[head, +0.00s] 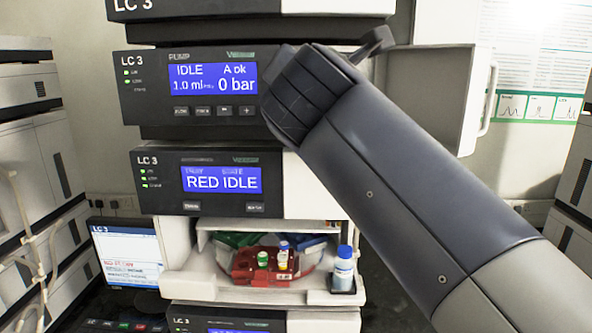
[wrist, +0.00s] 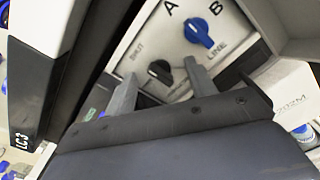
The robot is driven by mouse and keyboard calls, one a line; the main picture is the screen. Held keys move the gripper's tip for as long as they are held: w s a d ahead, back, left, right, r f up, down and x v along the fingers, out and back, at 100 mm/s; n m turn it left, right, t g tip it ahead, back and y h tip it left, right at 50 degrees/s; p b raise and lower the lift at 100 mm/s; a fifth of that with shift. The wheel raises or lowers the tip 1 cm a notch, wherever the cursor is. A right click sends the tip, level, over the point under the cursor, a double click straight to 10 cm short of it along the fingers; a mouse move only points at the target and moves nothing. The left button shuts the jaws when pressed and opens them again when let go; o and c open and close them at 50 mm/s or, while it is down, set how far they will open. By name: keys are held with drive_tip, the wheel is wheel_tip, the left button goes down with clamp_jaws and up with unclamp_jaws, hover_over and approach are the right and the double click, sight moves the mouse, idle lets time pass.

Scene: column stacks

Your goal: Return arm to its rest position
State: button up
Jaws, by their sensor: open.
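My arm (head: 400,170) reaches from the lower right of the head view up to the pump module. My gripper shows in the wrist view (wrist: 164,80) with its two fingers apart and nothing between them. In the head view only a dark finger part shows beyond the wrist; the rest is hidden. Past the fingers, the wrist view shows a light panel with a blue knob (wrist: 205,31) marked LINE and a black knob (wrist: 160,71). I cannot tell whether the fingertips touch the panel.
The pump module (head: 150,95) reads IDLE. Below it a module (head: 165,195) reads RED IDLE. An open bay holds a red tray (head: 252,277) with vials, and a blue-capped bottle (head: 343,270). A white open door (head: 432,95) stands right of my wrist. Other stacks flank both sides.

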drive_tip(key=n+p, duration=0.1)
drive_tip(key=n, duration=0.5)
drive_tip(key=shift+a, duration=0.15)
idle(0.4)
